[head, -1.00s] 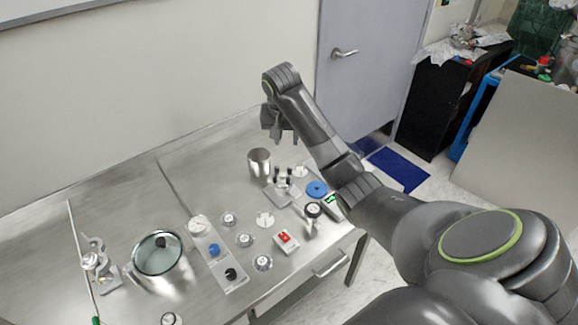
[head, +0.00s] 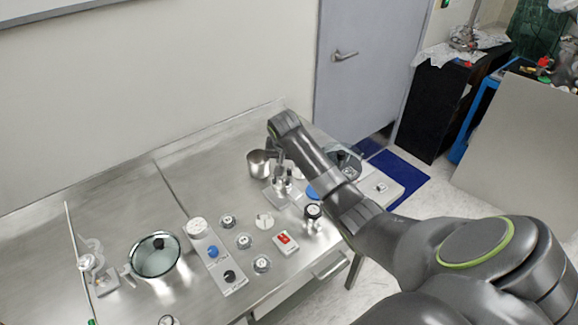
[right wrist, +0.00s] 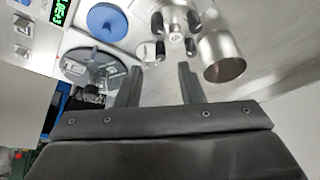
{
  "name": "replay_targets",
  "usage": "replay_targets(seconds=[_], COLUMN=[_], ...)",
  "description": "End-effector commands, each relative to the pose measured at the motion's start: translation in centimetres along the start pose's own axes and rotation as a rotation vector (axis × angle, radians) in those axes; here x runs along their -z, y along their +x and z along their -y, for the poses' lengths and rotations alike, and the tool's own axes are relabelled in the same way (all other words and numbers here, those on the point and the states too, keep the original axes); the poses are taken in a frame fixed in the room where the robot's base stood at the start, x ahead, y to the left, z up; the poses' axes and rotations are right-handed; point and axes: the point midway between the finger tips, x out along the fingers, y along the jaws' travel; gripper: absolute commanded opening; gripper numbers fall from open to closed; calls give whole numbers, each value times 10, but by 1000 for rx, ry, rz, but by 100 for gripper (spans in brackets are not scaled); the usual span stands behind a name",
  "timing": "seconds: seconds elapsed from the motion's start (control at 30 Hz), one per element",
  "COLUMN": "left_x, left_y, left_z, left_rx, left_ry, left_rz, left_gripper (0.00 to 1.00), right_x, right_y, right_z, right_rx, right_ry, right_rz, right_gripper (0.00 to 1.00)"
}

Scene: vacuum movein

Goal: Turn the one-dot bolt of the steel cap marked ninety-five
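A steel fitting (head: 280,192) with several black-capped bolts stands on the table in the head view, partly hidden by my right gripper. It also shows at the top of the right wrist view (right wrist: 174,31), with the black caps around its middle. I cannot read a ninety-five mark or tell which bolt has one dot. My right gripper (head: 282,168) hangs close above the fitting, pointing down. In the right wrist view its two fingers (right wrist: 159,84) are apart with nothing between them, just short of the nearest black caps. My left gripper is not in view.
A steel cup (head: 258,165) stands close beside the fitting. A blue disc (right wrist: 107,21) and a round glass-topped dish (right wrist: 90,66) are on its other side. A red-switch box (head: 286,242), small dials and a lidded pot (head: 155,257) stand nearer. The back-left tabletop is clear.

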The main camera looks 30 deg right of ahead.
Motion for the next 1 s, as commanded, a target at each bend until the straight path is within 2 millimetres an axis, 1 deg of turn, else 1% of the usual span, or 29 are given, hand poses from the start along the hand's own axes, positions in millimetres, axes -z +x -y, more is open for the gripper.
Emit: replay_targets(seconds=[0.13,0.33,0.5,0.8,1.0], left_x=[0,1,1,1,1], left_y=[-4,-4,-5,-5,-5], left_z=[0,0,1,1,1], left_rx=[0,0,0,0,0], left_ry=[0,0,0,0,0], left_rz=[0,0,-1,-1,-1], left_gripper=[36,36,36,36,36], right_x=[0,0,0,0,0], right_y=[22,42,49,50,50], right_z=[0,0,0,0,0], right_rx=[-2,0,0,1,1], right_ry=[0,0,-1,-1,-1], right_rz=[3,1,0,-1,-1], right_gripper=[35,35,35,35,9])
